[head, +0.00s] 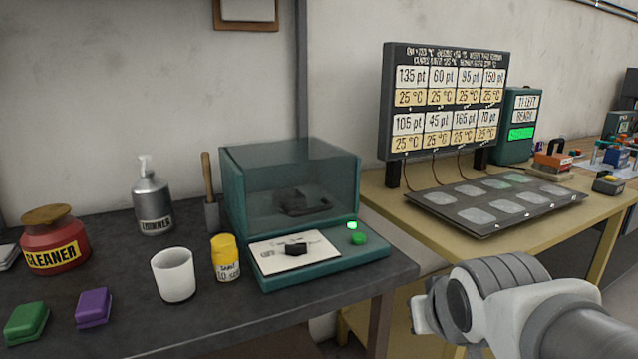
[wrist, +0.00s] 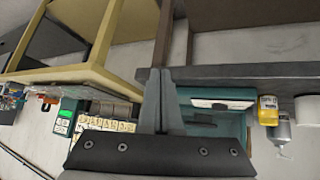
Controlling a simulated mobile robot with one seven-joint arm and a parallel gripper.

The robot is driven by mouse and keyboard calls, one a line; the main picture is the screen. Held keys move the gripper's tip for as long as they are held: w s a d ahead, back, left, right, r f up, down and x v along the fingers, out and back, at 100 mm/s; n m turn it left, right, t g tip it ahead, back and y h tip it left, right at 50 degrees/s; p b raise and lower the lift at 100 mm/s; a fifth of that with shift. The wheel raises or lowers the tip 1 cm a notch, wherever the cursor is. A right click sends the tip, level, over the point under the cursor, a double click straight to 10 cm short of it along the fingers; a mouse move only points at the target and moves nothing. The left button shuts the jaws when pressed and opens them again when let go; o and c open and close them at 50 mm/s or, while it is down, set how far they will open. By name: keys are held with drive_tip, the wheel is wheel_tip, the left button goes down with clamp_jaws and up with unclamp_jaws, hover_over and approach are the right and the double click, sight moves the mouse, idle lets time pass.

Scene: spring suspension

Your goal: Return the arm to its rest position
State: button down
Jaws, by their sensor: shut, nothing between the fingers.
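My arm shows at the lower right of the head view, in front of the gap between the two tables. My gripper (wrist: 165,78) is shut and empty in the wrist view, its two fingers together. In the head view only part of its end (head: 422,314) shows, to the left of the arm's wrist. It is apart from the tables and holds nothing. The wrist view is upside down, with the table edges and legs beyond the fingers.
The dark table (head: 120,335) bears a teal clear-lidded box (head: 320,275), a white cup (head: 174,275), a yellow jar (head: 225,258), a red cleaner pot (head: 54,240) and a bottle (head: 152,200). The wooden table (head: 400,215) bears a display board (head: 445,55) and a plate with several pads (head: 480,230).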

drive_tip(key=s+a+f+g, duration=0.1)
drive_tip(key=s+g, duration=0.2)
drive_tip(key=s, duration=0.7)
wheel_tip(320, 180, up, 22)
drive_tip(key=p, duration=2.1)
drive_tip(key=shift+f+y+p, duration=0.2)
drive_tip(key=shift+y+p, duration=0.1)
drive_tip(key=shift+p, duration=0.05)
drive_tip(key=shift+w, duration=0.1)
